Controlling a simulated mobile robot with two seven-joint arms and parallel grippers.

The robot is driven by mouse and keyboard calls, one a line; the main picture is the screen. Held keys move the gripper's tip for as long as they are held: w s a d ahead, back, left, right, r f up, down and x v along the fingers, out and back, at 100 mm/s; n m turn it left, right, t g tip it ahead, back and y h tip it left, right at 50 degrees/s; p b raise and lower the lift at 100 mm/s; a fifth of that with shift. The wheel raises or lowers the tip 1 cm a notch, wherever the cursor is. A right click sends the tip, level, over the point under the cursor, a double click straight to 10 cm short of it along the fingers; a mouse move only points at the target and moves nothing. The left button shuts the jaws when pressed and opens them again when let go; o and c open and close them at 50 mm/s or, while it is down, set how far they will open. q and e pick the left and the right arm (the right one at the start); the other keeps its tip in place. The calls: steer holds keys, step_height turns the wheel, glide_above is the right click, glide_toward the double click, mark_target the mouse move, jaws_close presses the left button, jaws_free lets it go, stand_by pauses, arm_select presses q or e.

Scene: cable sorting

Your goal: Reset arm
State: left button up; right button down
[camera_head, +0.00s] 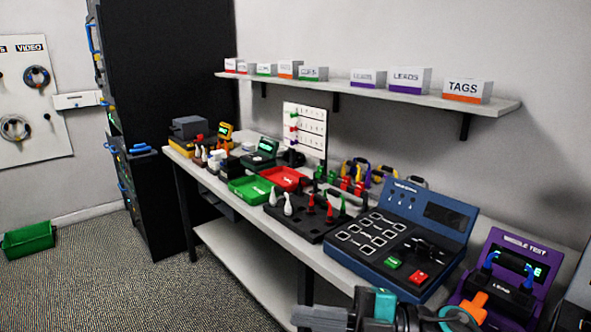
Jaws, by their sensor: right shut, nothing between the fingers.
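My right gripper (325,318) is at the bottom edge of the head view, in front of the workbench's near edge. Its fingers are shut with nothing between them, and part of the arm is cut off by the frame. My left gripper is not in view. The workbench (262,262) runs along the wall, and the right gripper appears apart from the things on it.
A blue test case (408,215) and a purple wiggle-test unit (512,255) stand near the gripper. Green (250,190) and red (290,177) trays sit farther left. A shelf (360,91) holds labelled boxes. A black rack (165,60) stands left; floor in front is clear.

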steer(key=w+d+f+m+t+h, duration=0.3)
steer(key=d+f+m+t+h, duration=0.55)
steer(key=m+t, duration=0.8)
steer(key=s+d+f+m+g+h, duration=0.3)
steer(key=s+f, duration=0.3)
steer(key=f, duration=0.3)
steer(key=s+d+f+m+g+h, duration=0.3)
steer(key=s+f+m+g+h, duration=0.1)
steer(key=f, duration=0.5)
steer(key=s+m+h, duration=0.1)
steer(key=s, duration=0.1)
steer(key=shift+s+d+f+m+g, duration=0.3)
steer(key=shift+d+f+m+g, duration=0.05)
steer(key=shift+d+f, duration=0.05)
